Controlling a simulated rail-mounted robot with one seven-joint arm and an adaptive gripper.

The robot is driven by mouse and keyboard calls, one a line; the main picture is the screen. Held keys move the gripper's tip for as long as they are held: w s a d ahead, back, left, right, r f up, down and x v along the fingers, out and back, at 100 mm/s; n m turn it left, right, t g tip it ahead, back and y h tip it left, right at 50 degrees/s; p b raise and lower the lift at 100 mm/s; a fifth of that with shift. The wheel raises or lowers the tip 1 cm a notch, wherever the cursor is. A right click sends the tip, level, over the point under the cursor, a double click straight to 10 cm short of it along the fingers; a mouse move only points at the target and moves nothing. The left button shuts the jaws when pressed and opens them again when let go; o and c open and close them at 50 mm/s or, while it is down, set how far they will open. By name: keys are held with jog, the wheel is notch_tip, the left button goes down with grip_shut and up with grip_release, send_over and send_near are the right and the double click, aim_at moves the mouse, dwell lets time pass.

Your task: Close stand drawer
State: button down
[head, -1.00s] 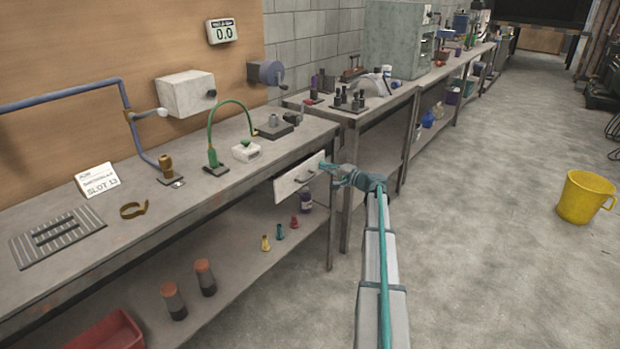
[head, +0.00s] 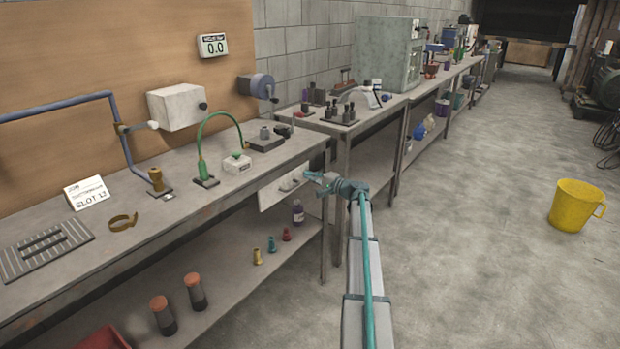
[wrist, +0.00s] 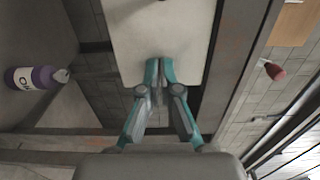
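The stand drawer's pale front panel (head: 272,196) shows under the right end of the near workbench, with a small dark handle (head: 290,184) on it. In the wrist view the panel (wrist: 130,45) fills the upper middle, with dark gaps beside it. My gripper (head: 312,177) is at the panel's right side in the head view. In the wrist view my gripper's fingertips (wrist: 160,62) are together and lie against or just before the panel; exact contact is unclear. Nothing shows between the fingers.
The workbench top (head: 120,270) is above the drawer. A purple bottle (head: 298,212) and small coloured flasks (head: 271,245) stand on the shelf below. A second bench (head: 385,112) stands behind to the right. A yellow bucket (head: 575,205) is on the otherwise open floor at right.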

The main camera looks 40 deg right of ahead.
jog(key=v, duration=1.4)
jog(key=s+a+f+n+g, duration=0.2)
jog(key=s+a+f+g, duration=0.25)
jog(key=a+f, duration=0.7)
jog(key=s+a+f+n+g, duration=0.1)
jog(key=s+a+f+g, duration=0.35)
jog(key=a+f, duration=0.65)
jog(key=s+a+f+n+g, duration=0.2)
jog(key=s+a+f+g, duration=0.2)
jog(key=s+a+f, duration=0.5)
jog(key=s+a+f+n+g, duration=0.2)
jog(key=s+a+f+g, duration=0.2)
jog(key=a+f, duration=0.5)
jog(key=s+a+f+n+g+h, duration=0.25)
jog(key=s+a, duration=0.25)
jog(key=s, duration=0.5)
jog(key=s+a+f+n+g+h, duration=0.1)
jog(key=s+a+f+n+g, duration=0.2)
jog(key=s+a, duration=0.5)
jog(key=s+a+f+n+g+h, duration=0.1)
jog(key=s+a+f+n+g, duration=0.15)
jog(key=s, duration=0.95)
notch_tip(320, 180, up, 14)
jog(key=w+p, duration=0.2)
jog(key=p, duration=1.3)
jog(key=shift+a+t, duration=0.25)
jog(key=shift+t, duration=0.15)
